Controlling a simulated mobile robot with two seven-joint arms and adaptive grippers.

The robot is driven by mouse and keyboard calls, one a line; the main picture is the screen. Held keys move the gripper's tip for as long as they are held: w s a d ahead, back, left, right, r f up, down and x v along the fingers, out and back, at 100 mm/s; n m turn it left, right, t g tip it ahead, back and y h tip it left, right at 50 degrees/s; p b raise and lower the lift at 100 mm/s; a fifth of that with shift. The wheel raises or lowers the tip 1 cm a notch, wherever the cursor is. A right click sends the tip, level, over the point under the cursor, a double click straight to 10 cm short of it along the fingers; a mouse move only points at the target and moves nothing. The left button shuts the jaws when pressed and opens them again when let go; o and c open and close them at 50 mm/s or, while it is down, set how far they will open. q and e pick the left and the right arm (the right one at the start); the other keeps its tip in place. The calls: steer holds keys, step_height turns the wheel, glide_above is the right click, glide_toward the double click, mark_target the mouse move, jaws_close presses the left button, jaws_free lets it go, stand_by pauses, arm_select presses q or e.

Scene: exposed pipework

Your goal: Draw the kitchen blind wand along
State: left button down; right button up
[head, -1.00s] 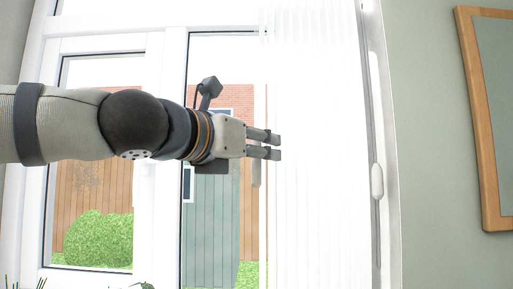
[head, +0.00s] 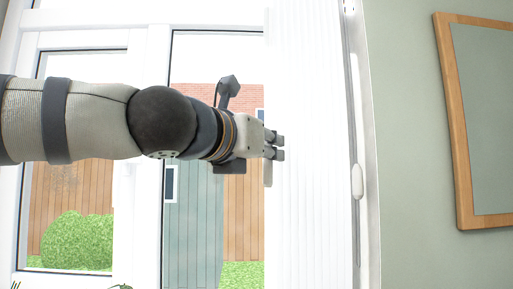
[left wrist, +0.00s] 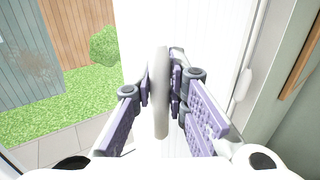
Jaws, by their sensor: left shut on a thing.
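The blind wand (head: 268,174) is a pale, slim upright piece, its lower end showing just below my left gripper (head: 281,146). In the left wrist view the wand (left wrist: 161,92) stands upright between the purple-padded fingers of my left gripper (left wrist: 175,92), which is shut on it. The white blind (head: 312,215) hangs in vertical slats over the right part of the glazing, and the wand is at its left edge. The blind (left wrist: 215,30) fills the upper middle of the left wrist view. The wand's upper part is hidden in the head view. My right gripper is out of view.
A white cord weight (head: 357,182) hangs by the right window frame. A wood-framed panel (head: 465,120) is on the green wall at right. Left of the blind the glass is uncovered, showing a shed (head: 195,215) and a bush (head: 76,238) outside.

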arm_select(q)
steer(key=c, duration=1.6)
jaws_free()
steer(key=shift+o, duration=0.2)
steer(key=v, duration=1.2)
